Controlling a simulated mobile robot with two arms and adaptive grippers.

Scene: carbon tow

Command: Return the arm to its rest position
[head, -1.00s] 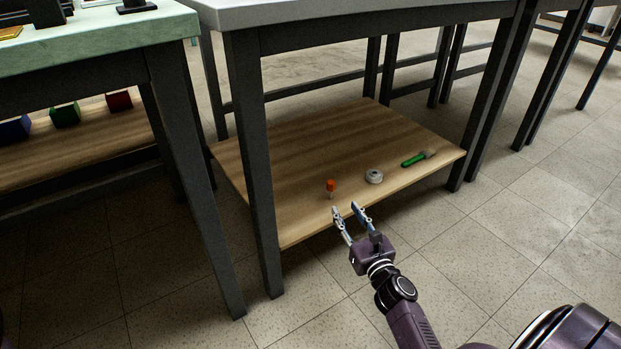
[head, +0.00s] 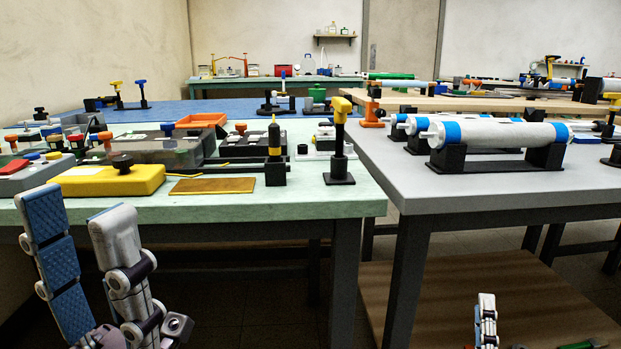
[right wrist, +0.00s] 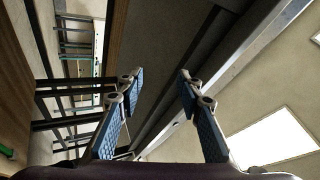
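My left gripper (head: 78,206) stands at the lower left of the head view, before the green-topped table (head: 250,205). Its two fingers point up and are apart, with nothing between them. My right gripper (head: 486,310) shows only in part at the bottom right of the head view, in front of the wooden lower shelf (head: 440,285). In the right wrist view my right gripper (right wrist: 159,78) has its fingers well apart and holds nothing.
The grey table (head: 400,190) at the right carries white rolls with blue bands (head: 500,135) on black stands. A yellow box (head: 105,181) and a brown plate (head: 212,186) lie on the green-topped table. A green object (head: 578,345) shows at the bottom edge.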

